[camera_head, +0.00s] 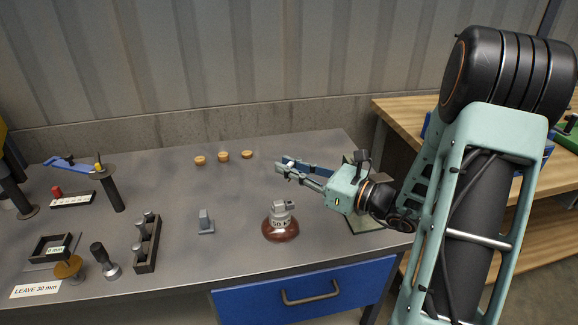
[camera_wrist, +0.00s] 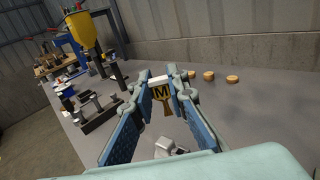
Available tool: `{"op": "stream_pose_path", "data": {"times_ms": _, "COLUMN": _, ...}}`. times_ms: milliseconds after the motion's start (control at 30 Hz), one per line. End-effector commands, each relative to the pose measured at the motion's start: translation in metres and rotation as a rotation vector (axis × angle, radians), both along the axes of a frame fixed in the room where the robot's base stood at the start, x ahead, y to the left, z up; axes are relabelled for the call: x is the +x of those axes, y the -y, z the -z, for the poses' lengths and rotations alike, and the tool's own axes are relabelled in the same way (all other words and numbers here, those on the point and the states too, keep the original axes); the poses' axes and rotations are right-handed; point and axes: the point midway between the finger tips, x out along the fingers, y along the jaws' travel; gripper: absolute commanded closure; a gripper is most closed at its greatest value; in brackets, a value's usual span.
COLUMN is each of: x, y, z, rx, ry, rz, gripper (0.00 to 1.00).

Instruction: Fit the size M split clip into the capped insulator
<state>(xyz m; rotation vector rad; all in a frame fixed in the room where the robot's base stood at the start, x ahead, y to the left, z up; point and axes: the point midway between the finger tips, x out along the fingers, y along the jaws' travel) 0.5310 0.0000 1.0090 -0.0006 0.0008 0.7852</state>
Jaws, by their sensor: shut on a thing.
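The size M split clip (camera_wrist: 161,93) is gold with a black M and a pale top, and it sits between my gripper's fingertips in the wrist view. My gripper (camera_head: 283,165) is shut on it, above the table; the clip itself is hard to make out in the head view. The capped insulator (camera_head: 281,228) is a brown glass disc with a grey metal cap marked 50 K, upright on the table. It stands below my gripper in the head view, and its grey cap (camera_wrist: 172,149) shows at the bottom of the wrist view. The clip and insulator are apart.
Several round tan pieces (camera_head: 223,156) lie along the back. A small grey block (camera_head: 206,222) stands left of the insulator. Farther left are a dark rack (camera_head: 147,258) of grey cylinders, a black-handled tool (camera_head: 103,260) and a square frame (camera_head: 52,247). The table between is clear.

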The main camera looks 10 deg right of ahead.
Motion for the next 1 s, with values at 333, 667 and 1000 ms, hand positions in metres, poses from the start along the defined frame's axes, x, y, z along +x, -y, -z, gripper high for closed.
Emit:
{"op": "stream_pose_path", "data": {"times_ms": 333, "x": 0.0, "y": 0.0, "z": 0.022, "rx": 0.0, "ry": -0.001, "rz": 0.0, "gripper": 0.97}}
{"op": "stream_pose_path", "data": {"times_ms": 667, "x": 0.0, "y": 0.0, "z": 0.052, "rx": 0.001, "ry": -0.001, "rz": 0.0, "gripper": 0.97}}
{"op": "stream_pose_path", "data": {"times_ms": 1000, "x": 0.0, "y": 0.0, "z": 0.058, "rx": 0.0, "ry": 0.0, "rz": 0.0, "gripper": 0.97}}
